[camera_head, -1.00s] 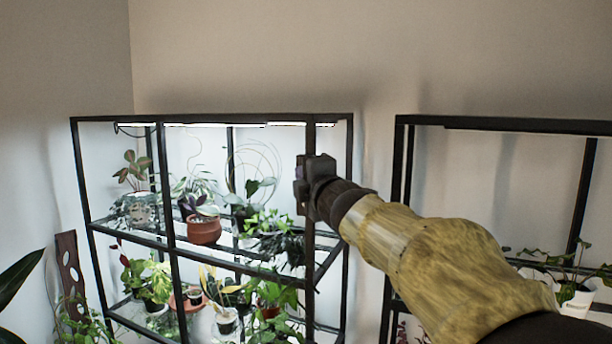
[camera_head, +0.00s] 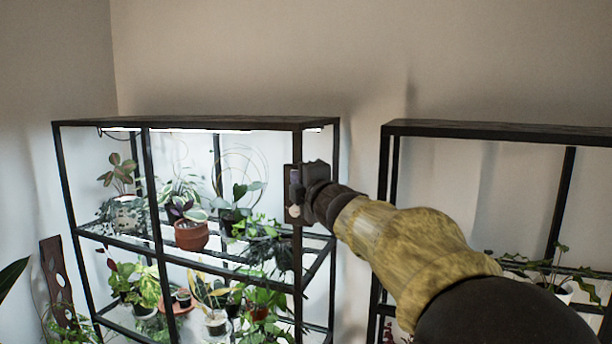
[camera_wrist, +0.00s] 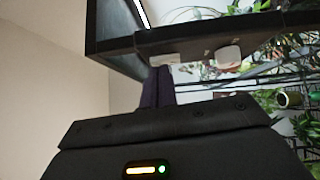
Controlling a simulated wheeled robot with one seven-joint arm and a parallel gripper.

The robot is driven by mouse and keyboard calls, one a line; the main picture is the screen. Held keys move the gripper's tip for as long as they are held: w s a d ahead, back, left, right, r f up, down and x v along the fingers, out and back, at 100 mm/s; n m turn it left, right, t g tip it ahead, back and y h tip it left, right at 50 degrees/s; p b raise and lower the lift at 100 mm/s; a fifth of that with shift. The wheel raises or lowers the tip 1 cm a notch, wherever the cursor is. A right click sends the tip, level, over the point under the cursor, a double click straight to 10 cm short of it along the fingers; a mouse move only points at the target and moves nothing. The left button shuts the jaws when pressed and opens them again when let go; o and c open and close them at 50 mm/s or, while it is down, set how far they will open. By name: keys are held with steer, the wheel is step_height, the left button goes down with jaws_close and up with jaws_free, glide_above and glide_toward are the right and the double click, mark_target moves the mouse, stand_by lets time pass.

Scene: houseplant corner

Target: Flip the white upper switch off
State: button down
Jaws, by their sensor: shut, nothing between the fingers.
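My gripper (camera_head: 293,188) is shut and empty at the front right post of the lit plant shelf. Its dark fingers also show in the wrist view (camera_wrist: 157,86), pointing at the post (camera_wrist: 245,30). Two white switches sit on this post in the wrist view, which is turned sideways. The one nearer the shelf's top (camera_wrist: 166,60) is at my fingertips and partly hidden by them; contact cannot be told. The lower one (camera_wrist: 229,58) is in clear view to the right. In the head view a small white switch (camera_head: 294,211) shows just below my gripper; the upper one is hidden there.
The light strip (camera_head: 190,130) under the shelf's top glows. Potted plants, among them one in a terracotta pot (camera_head: 191,236), stand on the shelf behind the post. A second black shelf (camera_head: 480,130) stands to the right. The wall above is bare.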

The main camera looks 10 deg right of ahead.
steer(key=shift+s+a+b, duration=0.1)
steer(key=shift+b, duration=0.45)
steer(key=s+r+b, duration=0.1)
steer(key=s+b, duration=0.1)
steer(key=s, duration=1)
steer(key=shift+s+r, duration=0.15)
steer(key=shift+s, duration=0.25)
